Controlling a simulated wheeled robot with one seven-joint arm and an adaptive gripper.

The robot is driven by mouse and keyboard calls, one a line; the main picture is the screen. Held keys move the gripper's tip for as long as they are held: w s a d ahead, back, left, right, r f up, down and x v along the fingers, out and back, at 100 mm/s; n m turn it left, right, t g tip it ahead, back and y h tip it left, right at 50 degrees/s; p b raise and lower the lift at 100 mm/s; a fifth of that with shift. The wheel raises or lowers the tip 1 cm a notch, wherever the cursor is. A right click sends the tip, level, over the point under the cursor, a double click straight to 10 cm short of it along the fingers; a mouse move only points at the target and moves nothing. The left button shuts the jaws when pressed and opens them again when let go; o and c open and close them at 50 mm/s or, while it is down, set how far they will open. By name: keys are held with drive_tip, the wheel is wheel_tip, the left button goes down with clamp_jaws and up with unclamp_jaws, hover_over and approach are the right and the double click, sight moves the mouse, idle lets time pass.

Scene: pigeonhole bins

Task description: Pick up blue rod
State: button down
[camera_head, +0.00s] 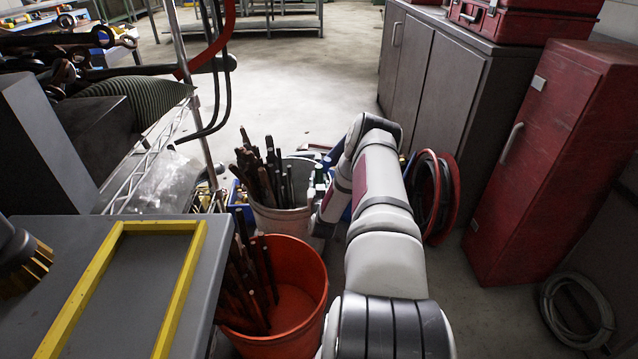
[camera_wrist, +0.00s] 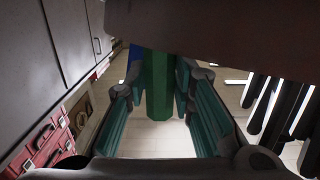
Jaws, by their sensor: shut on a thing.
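In the wrist view, my gripper (camera_wrist: 159,80) has its two teal-padded fingers on either side of a dark green rod (camera_wrist: 158,98). The rod stands lengthwise between the fingertips, and the gripper is shut on it. Its upper part is hidden behind a dark brown shape across the top. A strip of blue (camera_wrist: 135,57) shows just left of the green rod; I cannot tell whether it is a rod. In the head view, my arm hides most of the gripper and what it holds.
A grey-white bucket (camera_head: 283,219) and an orange bucket (camera_head: 297,300) hold several dark rods, left of my arm. A grey table (camera_head: 50,232) with a yellow frame (camera_head: 185,285) is at left. A red cabinet (camera_head: 545,160) and a hose reel (camera_head: 450,195) are at right.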

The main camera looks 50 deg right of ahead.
drive_tip(key=shift+r, duration=0.15)
drive_tip(key=c, duration=1.6)
unclamp_jaws()
drive_tip(key=shift+f, duration=0.2)
drive_tip(key=shift+c, duration=0.2)
drive_tip(key=shift+o, duration=1.4)
drive_tip(key=shift+r, duration=0.15)
